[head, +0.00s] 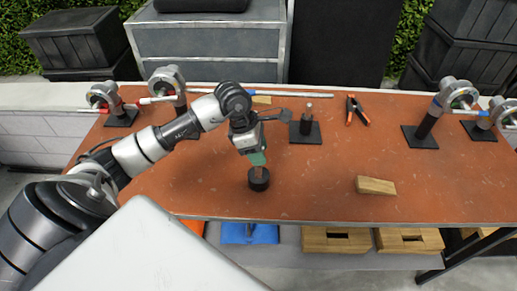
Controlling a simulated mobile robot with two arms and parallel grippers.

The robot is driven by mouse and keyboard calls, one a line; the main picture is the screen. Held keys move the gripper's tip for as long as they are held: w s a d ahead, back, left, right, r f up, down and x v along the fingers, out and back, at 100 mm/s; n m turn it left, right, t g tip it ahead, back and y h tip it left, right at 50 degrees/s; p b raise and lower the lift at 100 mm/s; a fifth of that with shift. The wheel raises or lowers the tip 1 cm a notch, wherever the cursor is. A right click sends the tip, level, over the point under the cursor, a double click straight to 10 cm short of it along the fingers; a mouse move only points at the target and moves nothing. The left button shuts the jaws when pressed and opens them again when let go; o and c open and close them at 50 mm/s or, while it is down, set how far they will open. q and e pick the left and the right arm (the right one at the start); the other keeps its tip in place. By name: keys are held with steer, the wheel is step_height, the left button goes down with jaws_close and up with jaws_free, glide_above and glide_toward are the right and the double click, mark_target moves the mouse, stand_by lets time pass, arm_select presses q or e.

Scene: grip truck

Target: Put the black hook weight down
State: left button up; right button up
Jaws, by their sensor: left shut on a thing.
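The black hook weight (259,183) is a short dark cylinder near the front edge of the orange-brown table (330,185). My left gripper (258,164) comes down from above and is shut on the upper part of the weight. The fingers hide its hook. The weight looks upright; I cannot tell whether its base touches the table top. My right gripper is not in view.
A wooden block (375,186) lies to the right. A black stand with a post (305,127) and an orange-handled clamp (356,110) are behind. Metal grip heads on black bases (420,136) stand at both sides. The table's front middle is clear.

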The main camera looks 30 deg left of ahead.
arm_select(q)
steer(key=shift+f, duration=0.1)
steer(key=o, duration=1.1)
steer(key=shift+r, duration=0.2)
steer(key=b+v, duration=0.3)
steer(key=v, duration=0.9)
steer(key=shift+d+f, duration=0.1)
